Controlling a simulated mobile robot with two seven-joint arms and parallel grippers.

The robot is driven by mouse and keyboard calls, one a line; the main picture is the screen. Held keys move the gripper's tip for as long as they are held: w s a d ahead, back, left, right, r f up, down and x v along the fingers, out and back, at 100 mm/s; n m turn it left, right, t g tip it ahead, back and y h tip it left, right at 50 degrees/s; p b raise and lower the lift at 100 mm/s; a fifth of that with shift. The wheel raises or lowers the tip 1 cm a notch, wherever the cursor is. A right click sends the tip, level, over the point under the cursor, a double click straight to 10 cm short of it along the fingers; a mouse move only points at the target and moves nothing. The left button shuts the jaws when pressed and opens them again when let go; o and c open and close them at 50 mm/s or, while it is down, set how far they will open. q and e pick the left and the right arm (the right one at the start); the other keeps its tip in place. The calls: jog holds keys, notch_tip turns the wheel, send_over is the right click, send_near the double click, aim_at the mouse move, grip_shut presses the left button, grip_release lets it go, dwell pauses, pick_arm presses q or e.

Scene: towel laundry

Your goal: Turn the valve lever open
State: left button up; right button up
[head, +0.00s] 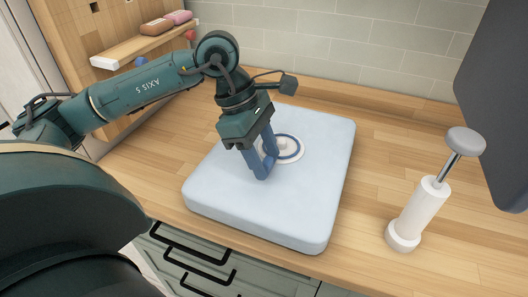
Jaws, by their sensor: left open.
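A pale blue, thick cushion-like block (318,205) lies flat on the wooden counter. A round white valve (297,157) with a blue ring sits on its top face. My left gripper (264,165) reaches down from the left, with its blue fingers open at the left side of the valve. The fingers hide part of the valve, and I cannot tell the lever apart or whether a finger touches it. My right gripper is not in view.
A white hand pump (420,208) with a grey handle stands on the counter (375,170) at the right. A dark grey panel (500,90) hangs at the right edge. A wooden shelf (130,48) with brown and pink items is at the upper left. Green drawers are below.

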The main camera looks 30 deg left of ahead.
pick_arm(q)
grip_shut()
dwell(0.5)
